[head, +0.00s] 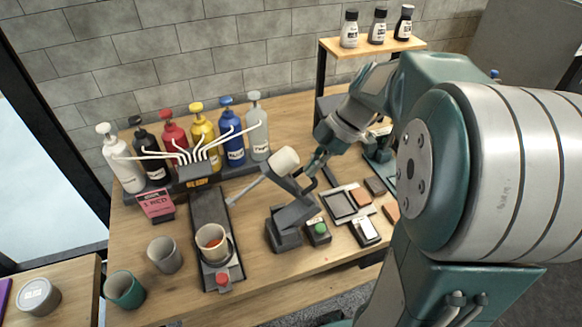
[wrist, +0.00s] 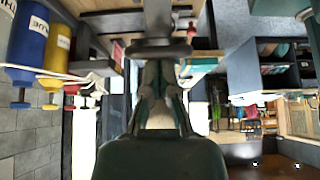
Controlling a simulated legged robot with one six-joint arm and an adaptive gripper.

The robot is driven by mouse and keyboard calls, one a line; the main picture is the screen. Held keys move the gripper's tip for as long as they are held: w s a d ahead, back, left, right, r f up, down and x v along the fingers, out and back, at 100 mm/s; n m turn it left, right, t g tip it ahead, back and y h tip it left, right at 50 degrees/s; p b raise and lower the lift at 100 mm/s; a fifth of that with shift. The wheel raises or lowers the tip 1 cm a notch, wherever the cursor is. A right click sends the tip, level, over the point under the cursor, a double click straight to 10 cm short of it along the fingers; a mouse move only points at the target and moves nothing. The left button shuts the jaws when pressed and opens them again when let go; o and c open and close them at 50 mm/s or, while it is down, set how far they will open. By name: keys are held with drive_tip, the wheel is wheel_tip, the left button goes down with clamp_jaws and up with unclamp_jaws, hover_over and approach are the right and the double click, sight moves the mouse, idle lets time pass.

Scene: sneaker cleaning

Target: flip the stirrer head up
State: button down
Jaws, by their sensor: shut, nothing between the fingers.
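The stirrer (head: 285,238) has a dark grey base on the table and a hinged head with a white cylinder (head: 284,161). The head is tilted, with a thin rod (head: 247,187) slanting down to the left, its tip above the dark platform behind the cup. My gripper (head: 309,178) is shut and empty, just right of the stirrer head. In the wrist view my gripper (wrist: 160,75) points at dark grey parts close in front of its fingertips. I cannot tell whether the fingers touch the head.
A cup with red paint (head: 212,241) stands on the dark platform (head: 209,205) left of the stirrer. A green-button box (head: 318,232) is close right of its base. Paint bottles (head: 203,137) line the back. Grey (head: 164,255) and green (head: 124,289) cups stand at front left.

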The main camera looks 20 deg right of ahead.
drive_tip(key=d+f+y, duration=0.3)
drive_tip(key=d+f, duration=0.1)
drive_tip(key=d, duration=0.2)
drive_tip(key=shift+s+d, duration=0.15)
drive_tip(key=shift+f, duration=0.2)
idle(0.4)
